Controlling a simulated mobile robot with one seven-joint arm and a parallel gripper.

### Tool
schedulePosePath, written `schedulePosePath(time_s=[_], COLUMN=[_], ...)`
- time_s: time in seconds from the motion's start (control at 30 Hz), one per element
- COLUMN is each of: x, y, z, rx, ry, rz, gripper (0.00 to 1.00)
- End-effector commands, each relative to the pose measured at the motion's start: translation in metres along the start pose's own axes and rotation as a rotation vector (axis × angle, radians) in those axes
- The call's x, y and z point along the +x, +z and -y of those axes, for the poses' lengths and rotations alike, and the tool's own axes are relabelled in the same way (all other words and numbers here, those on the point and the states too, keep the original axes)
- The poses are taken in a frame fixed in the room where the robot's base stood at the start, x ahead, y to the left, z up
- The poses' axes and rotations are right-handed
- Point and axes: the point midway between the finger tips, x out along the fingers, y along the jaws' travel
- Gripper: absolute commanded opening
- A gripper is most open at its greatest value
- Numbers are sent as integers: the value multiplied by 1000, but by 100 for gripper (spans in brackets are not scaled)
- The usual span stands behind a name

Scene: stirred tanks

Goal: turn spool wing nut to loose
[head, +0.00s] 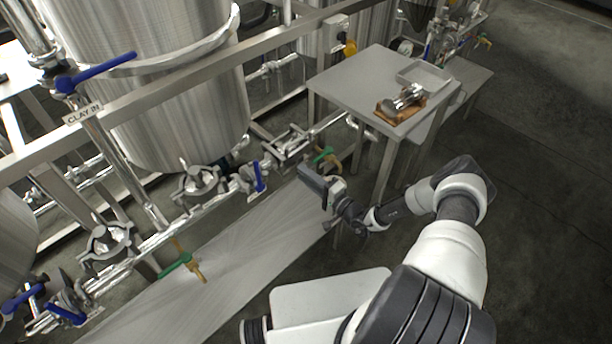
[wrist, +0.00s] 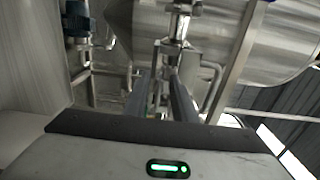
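Steel pipework runs along the tank's foot in the head view, with a clamp fitting (head: 198,182) under the tank and another clamp fitting (head: 107,243) at lower left. I cannot tell which of them carries the spool wing nut; the nut itself is too small to make out. My gripper (head: 310,179) is to the right of these fittings, near a green-handled valve (head: 325,156), and touches none of the clamps. In the wrist view my gripper (wrist: 160,92) shows two dark fingers apart with nothing held between them. A shiny pipe fitting (wrist: 179,28) stands beyond the fingertips.
A large steel tank (head: 160,90) stands at upper left. Blue-handled valves (head: 258,176) and another green-handled valve (head: 178,264) sit along the pipes. A steel table (head: 350,82) with a tray (head: 424,76) stands behind my arm. The dark floor at right is clear.

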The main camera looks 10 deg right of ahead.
Motion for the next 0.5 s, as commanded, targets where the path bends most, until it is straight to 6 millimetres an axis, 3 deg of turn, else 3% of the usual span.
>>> schedulePosePath(time_s=[0.17, 0.5], x=[-15, -94], y=[-1, -1], z=[0, 0], rx=[-1, 1], ry=[2, 2], rz=[-1, -4], gripper=[24, 24])
